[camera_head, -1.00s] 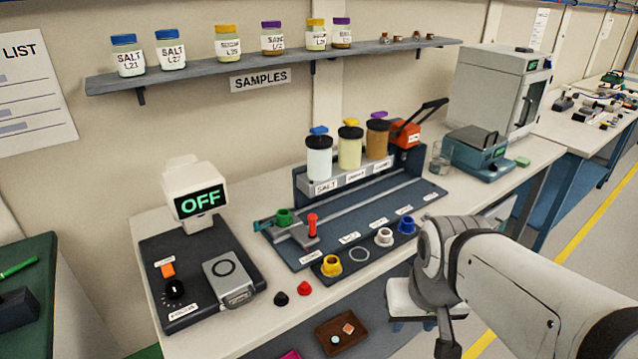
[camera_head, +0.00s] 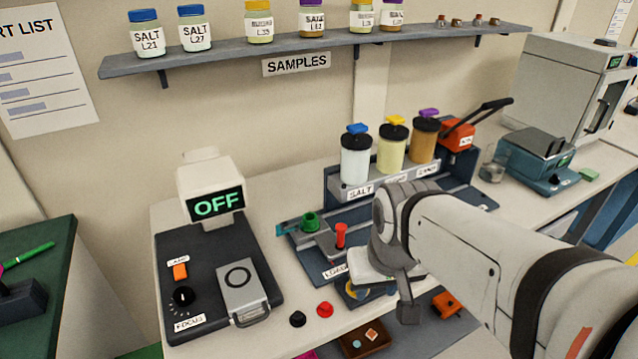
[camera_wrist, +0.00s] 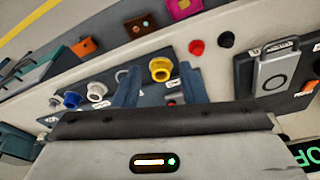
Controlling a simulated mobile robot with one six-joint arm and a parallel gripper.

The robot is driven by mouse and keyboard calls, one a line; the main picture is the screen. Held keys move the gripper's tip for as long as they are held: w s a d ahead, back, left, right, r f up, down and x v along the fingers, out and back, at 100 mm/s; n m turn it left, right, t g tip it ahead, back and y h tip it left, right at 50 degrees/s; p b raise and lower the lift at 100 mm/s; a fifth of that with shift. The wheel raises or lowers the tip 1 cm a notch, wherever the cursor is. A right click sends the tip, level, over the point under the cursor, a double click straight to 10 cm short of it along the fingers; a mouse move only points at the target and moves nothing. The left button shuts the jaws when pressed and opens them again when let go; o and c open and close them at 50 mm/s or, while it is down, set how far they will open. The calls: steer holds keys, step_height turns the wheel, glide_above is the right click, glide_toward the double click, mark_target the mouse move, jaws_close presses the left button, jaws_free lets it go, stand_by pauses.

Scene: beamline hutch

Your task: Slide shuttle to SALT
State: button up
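The shuttle (camera_head: 323,240) is a small grey carriage at the left end of the rail, by the LOAD label. It carries an upright red peg (camera_head: 341,235) and a green cup (camera_head: 310,222). The SALT label (camera_head: 359,191) is on the dispenser front, right of the shuttle, below a jar of white powder (camera_head: 355,160). My gripper (camera_wrist: 160,80) shows two blue fingers, apart and with nothing seen held between them. In the head view its pale body is right of the shuttle, in front of the rail. A small red spot shows at the gripper's edge in the wrist view.
Black (camera_head: 298,319) and red (camera_head: 325,310) caps lie on the bench front. The microscope-like device (camera_head: 215,205) reading OFF stands left. My arm hides the rail's right part.

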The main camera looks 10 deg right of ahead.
steer(key=g+p, duration=0.3)
steer(key=p, duration=0.1)
glide_toward(341, 228)
steer(key=shift+m, duration=0.4)
step_height(341, 228, down, 5)
steer(key=shift+d+f, duration=0.1)
steer(key=shift+f, duration=0.05)
steer(key=shift+w+f, duration=0.25)
steer(key=shift+f, duration=0.35)
step_height(341, 228, down, 7)
